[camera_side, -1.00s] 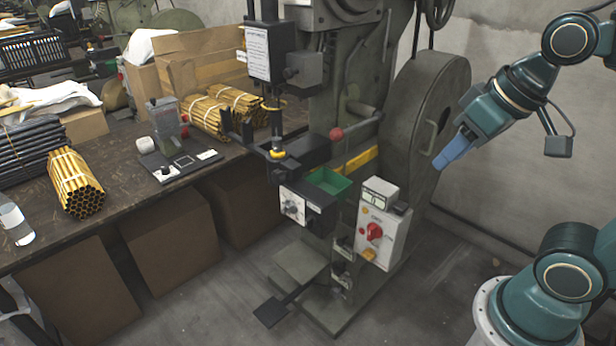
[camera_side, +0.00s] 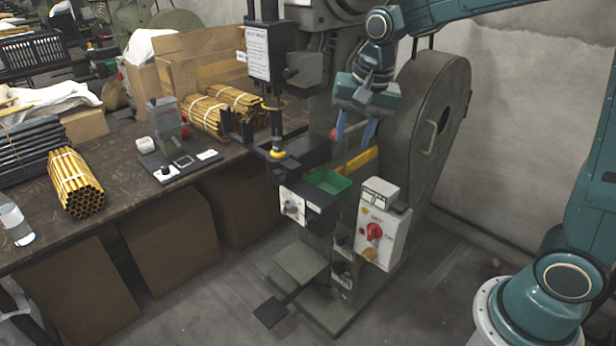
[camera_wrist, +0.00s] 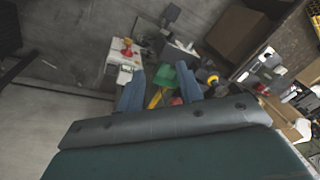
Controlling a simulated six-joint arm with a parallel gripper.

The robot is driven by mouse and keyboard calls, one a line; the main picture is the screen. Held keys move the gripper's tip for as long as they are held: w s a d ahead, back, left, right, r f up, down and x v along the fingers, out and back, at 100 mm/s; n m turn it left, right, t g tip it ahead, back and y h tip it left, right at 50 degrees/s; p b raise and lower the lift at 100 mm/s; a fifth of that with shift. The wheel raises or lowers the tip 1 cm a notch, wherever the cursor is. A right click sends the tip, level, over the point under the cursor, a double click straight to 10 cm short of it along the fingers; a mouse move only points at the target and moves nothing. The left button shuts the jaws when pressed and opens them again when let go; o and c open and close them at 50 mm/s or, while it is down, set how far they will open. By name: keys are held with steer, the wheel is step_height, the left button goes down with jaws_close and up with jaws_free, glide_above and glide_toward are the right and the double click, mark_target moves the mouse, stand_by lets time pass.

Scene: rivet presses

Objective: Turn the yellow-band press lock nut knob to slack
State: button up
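The press with the yellow band (camera_side: 363,160) stands mid-picture in the side view. A black box on its front carries a pale plate with a round grey knob (camera_side: 292,207); its markings are too small to read, so I cannot confirm it is the lock nut knob. My gripper (camera_side: 354,133) is above and behind that box, beside the flywheel, pointing down. Its blue fingers are apart with nothing held. In the wrist view my gripper (camera_wrist: 160,85) also shows open, with the green tray (camera_wrist: 166,76) between and beyond the fingers. A finger partly hides the red ball (camera_side: 333,133).
A white control box with a red knob (camera_side: 374,231) stands right of the green tray (camera_side: 329,181). The large flywheel (camera_side: 430,120) is close right of my gripper. The bench (camera_side: 120,185) with tube bundles lies left. Open floor lies front right.

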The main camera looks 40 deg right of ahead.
steer(key=w+f+m+g, duration=0.1)
steer(key=w+f+m, duration=0.3)
steer(key=w+f, duration=0.35)
steer(key=m+g, duration=0.1)
steer(key=m, duration=0.3)
glide_above(306, 220)
step_height(306, 220, down, 11)
steer(key=shift+f, duration=6.8)
steer(key=shift+c, duration=0.5)
jaws_close()
